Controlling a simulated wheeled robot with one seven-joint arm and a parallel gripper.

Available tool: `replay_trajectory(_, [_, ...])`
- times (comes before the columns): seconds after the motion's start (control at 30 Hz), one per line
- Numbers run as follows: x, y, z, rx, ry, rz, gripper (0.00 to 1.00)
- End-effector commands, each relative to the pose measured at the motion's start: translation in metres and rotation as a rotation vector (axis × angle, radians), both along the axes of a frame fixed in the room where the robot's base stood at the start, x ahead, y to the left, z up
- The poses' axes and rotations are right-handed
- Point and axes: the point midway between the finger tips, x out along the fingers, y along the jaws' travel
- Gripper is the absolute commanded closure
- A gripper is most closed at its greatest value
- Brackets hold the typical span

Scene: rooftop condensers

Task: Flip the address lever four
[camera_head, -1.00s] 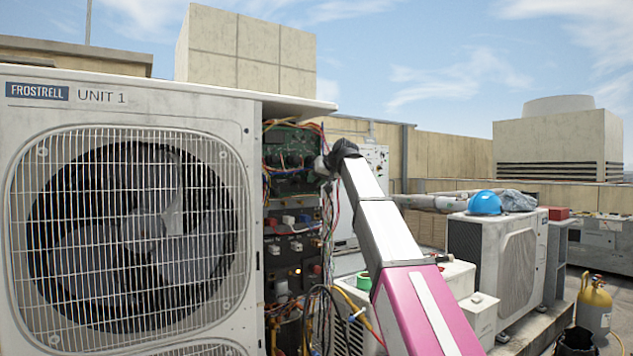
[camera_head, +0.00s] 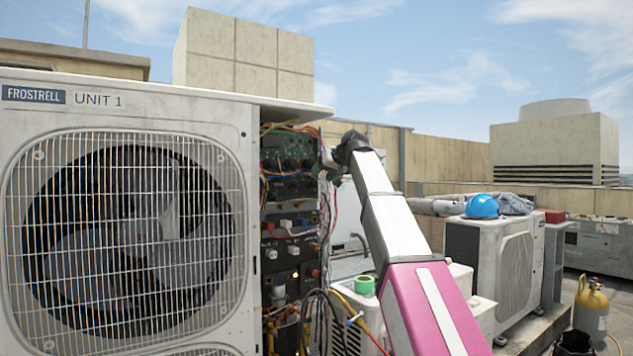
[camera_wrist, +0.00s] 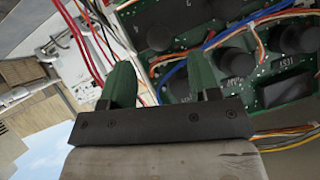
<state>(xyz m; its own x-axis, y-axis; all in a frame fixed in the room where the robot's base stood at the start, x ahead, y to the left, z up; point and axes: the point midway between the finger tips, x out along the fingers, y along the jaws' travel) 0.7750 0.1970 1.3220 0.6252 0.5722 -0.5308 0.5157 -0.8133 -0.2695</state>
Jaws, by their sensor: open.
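My gripper (camera_wrist: 166,86) is open and empty in the wrist view, its two dark green fingers spread in front of a green circuit board (camera_wrist: 225,40) with black round parts. In the head view my gripper (camera_head: 330,163) is small, at the right edge of the open electrical bay of Unit 1, level with the circuit board (camera_head: 287,150). I cannot make out lever four, or any address lever, clearly in either view.
Unit 1 (camera_head: 70,110) with its fan grille fills the left. Red, yellow and blue wires (camera_wrist: 85,45) hang close to my fingers. Several dark modules (camera_head: 290,250) sit below the board. Another condenser with a blue helmet (camera_head: 482,206) stands right.

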Motion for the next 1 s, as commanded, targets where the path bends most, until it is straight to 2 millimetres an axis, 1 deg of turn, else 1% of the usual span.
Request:
replay_trajectory(0.03, [-0.007,-0.006,0.005,0.0,-0.001,-0.001,0.44])
replay_trajectory(0.2, [-0.021,-0.02,0.018,0.0,-0.001,-0.001,0.44])
replay_trajectory(0.43, [-0.029,-0.026,0.024,0.001,0.0,0.001,0.44])
replay_trajectory(0.87, [-0.028,-0.026,0.024,-0.001,0.001,0.0,0.44])
replay_trajectory(0.97, [-0.027,-0.028,0.014,-0.004,0.009,-0.006,0.44])
replay_trajectory(1.0, [-0.026,-0.029,0.005,-0.008,0.018,-0.01,0.44])
